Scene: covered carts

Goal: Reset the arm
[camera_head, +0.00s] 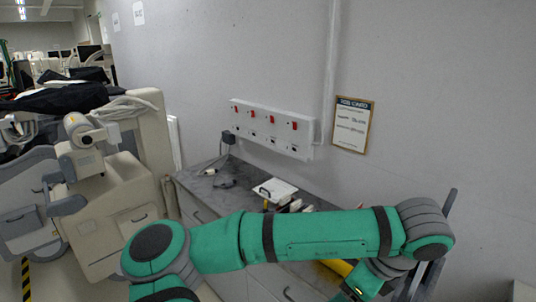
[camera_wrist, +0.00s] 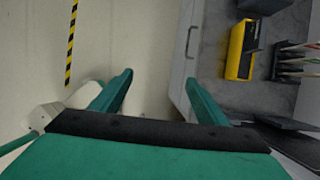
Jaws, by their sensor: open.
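My arm, green with grey joints, stretches across the lower part of the head view toward the right. In the wrist view my gripper (camera_wrist: 160,92) shows two green fingers spread wide apart. Nothing is between them but the pale floor and the edge of a cabinet below. In the head view the gripper end is at the lower right, mostly hidden behind my own arm links.
A grey counter (camera_head: 205,182) with drawers runs along the wall, with a white clipboard-like item (camera_head: 275,189) on it. A yellow box (camera_wrist: 240,50) lies on the counter. A beige machine (camera_head: 110,215) stands at left. Yellow-black tape (camera_wrist: 71,45) marks open floor.

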